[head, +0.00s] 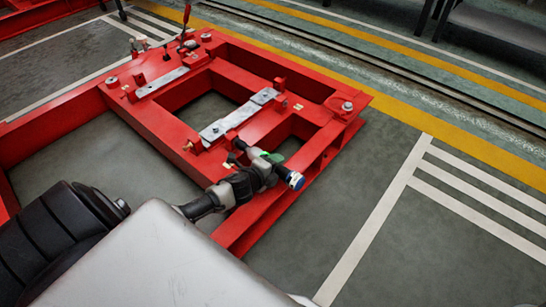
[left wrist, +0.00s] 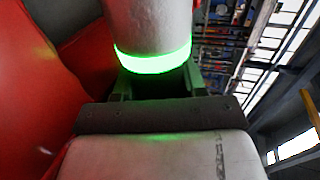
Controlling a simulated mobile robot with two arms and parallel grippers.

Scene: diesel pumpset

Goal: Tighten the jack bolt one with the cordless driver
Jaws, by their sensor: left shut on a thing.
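My left gripper (head: 254,174) reaches over the near right part of the red frame. It is shut on the cordless driver (head: 258,153), a pale grey tool with a green patch. In the left wrist view the driver (left wrist: 150,25) is a pale cylinder with a glowing green band between the fingers (left wrist: 158,82). The driver's upper left end lies close to the near end of a silver plate (head: 240,117). Small brass-coloured bolts show there, one at the frame's inner edge (head: 188,146). I cannot tell which is jack bolt one, or whether the driver touches one. My right gripper is not in view.
The red frame (head: 165,122) has open bays and raised beams around the gripper. A second silver plate (head: 162,81) and a corner bolt (head: 347,106) sit on it. The green-grey floor (head: 350,185) to the right is clear. Dark benches (head: 490,25) stand at the top right.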

